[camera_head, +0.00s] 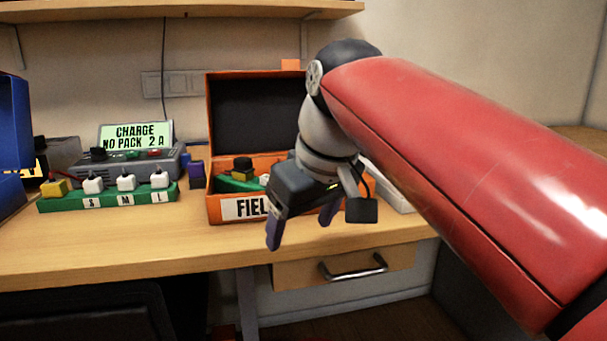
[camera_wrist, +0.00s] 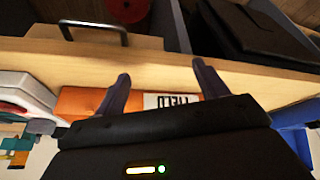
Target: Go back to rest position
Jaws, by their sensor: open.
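My gripper (camera_head: 301,228) is open and empty. It hangs in front of the right part of the orange case labelled "FIEL…" (camera_head: 219,208), above the table's front edge, with its fingers pointing down. In the wrist view the two fingers of my gripper (camera_wrist: 160,84) are spread apart with nothing between them. The orange case (camera_wrist: 75,102) lies beyond the fingers there. Its lid stands open, and a green item (camera_head: 232,185) and a black knob (camera_head: 242,165) show inside. My arm hides the case's right side.
A green strip with several plugs marked S, M, L (camera_head: 108,199) lies on the table (camera_head: 120,240) at left. Behind it stands a grey charger (camera_head: 140,163) reading "CHARGE NO PACK 2 A". A blue bin (camera_head: 12,140) is far left. A drawer with a handle (camera_head: 352,268) is below.

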